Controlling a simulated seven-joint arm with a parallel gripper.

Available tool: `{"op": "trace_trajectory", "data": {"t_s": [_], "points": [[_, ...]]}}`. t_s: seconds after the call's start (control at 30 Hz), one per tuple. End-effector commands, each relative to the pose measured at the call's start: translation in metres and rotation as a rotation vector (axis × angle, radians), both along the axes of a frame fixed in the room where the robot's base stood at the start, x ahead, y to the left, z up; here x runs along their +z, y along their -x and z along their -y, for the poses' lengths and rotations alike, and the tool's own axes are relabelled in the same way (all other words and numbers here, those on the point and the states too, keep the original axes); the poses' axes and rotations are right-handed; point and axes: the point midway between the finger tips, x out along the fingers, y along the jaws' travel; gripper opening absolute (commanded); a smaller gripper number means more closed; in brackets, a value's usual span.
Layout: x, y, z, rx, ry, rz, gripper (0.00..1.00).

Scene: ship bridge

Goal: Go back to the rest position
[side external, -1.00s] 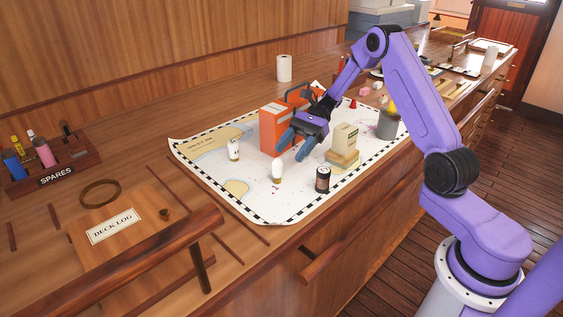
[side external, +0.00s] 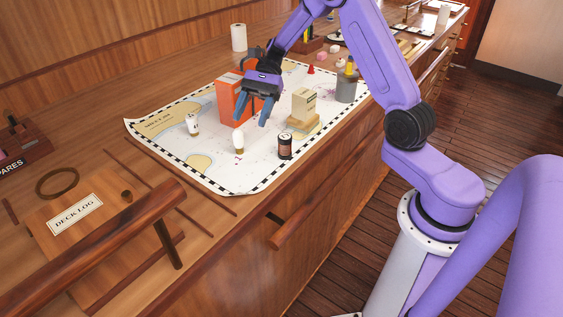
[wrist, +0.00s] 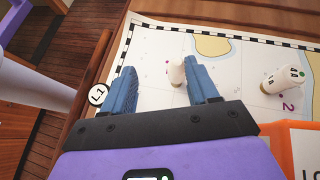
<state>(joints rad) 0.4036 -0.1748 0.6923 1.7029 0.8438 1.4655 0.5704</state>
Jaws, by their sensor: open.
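My gripper (side external: 252,120) has blue fingers spread apart with nothing held between them. It hangs above the chart (side external: 215,180), in front of the orange box (side external: 229,100), fingers pointing down. In the wrist view my gripper (wrist: 160,67) shows both fingers apart. A white bulb (wrist: 176,72) appears between them, farther down on the chart. This bulb seems to be the one standing at the chart's middle (side external: 238,141) in the side view. My purple arm reaches in from the right.
A second white bulb (side external: 193,125) stands at left. The deck log (side external: 75,214) and a rail (side external: 90,248) lie nearer. The chart's front left is clear.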

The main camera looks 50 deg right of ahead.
Motion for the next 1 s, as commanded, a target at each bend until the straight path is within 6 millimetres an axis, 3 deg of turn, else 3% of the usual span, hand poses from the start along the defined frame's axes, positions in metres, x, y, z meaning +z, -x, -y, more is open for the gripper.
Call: {"op": "trace_trajectory", "data": {"t_s": [0.3, 0.5, 0.73, 1.0], "points": [[0.015, 0.069, -0.052, 0.402, 0.150, 0.191, 0.59], [0.021, 0.124, -0.070, 0.706, 0.223, 0.354, 0.59], [0.026, 0.184, -0.074, 1.061, 0.268, 0.564, 0.59], [0.029, 0.246, -0.063, 1.479, 0.269, 0.837, 0.59]]}}
